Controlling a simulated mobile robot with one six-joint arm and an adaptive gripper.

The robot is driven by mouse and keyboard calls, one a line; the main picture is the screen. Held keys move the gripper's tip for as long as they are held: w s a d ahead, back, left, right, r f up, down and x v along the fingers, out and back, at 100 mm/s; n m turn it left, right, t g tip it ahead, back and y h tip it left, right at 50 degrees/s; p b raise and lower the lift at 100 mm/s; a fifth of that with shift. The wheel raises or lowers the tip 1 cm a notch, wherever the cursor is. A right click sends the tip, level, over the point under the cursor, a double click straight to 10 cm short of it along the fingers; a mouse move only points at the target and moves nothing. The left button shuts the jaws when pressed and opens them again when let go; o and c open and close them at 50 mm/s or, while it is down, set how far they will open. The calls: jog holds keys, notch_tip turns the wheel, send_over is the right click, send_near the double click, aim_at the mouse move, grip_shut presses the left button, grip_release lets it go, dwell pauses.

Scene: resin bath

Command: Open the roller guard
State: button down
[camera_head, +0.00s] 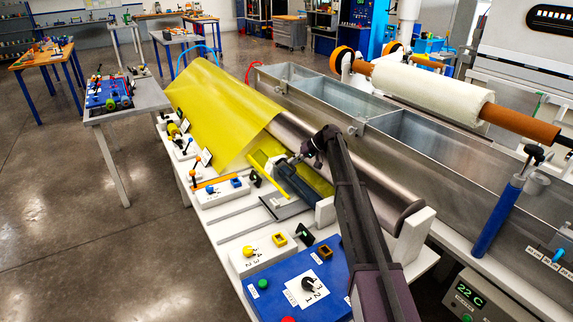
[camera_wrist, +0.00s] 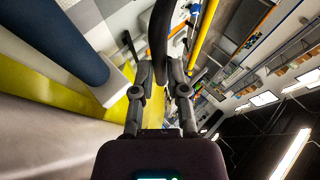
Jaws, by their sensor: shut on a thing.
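The roller guard appears to be the yellow see-through sheet (camera_head: 205,105), sloping over the left part of the rollers. A smaller yellow part (camera_head: 262,163) shows beside a dark blue roller (camera_head: 297,184) and a long steel roller (camera_head: 370,180). My gripper (camera_head: 306,156) is above these rollers, right of the sheet's near edge. In the wrist view, my gripper (camera_wrist: 160,75) is shut on a black bar (camera_wrist: 160,35), which looks like a handle. I cannot tell how the bar joins the guard. The dark blue roller (camera_wrist: 62,40) also shows there.
A metal bath (camera_head: 420,135) with compartments lies behind the rollers. A blue control panel (camera_head: 300,285) with knobs is in front, and a blue cylinder (camera_head: 497,220) stands at right. A grey table (camera_head: 140,105) stands at left. The floor (camera_head: 90,240) at left is clear.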

jog(key=shift+w+d+f+b, duration=0.15)
jog(key=shift+w+d+f, duration=0.2)
jog(key=shift+d, duration=0.3)
jog(key=shift+w+d+f+b, duration=0.15)
jog(key=shift+w+d+f, duration=0.15)
jog(key=shift+d, duration=0.3)
jog(key=shift+w+d, duration=0.1)
jog(key=shift+w, duration=0.1)
jog(key=c, duration=1)
grip_release()
jog(key=o, duration=0.4)
jog(key=shift+w+f, duration=0.2)
jog(key=shift+f, duration=0.05)
jog(key=shift+c, duration=0.2)
jog(key=shift+s+r, duration=0.1)
jog(key=shift+r, duration=0.1)
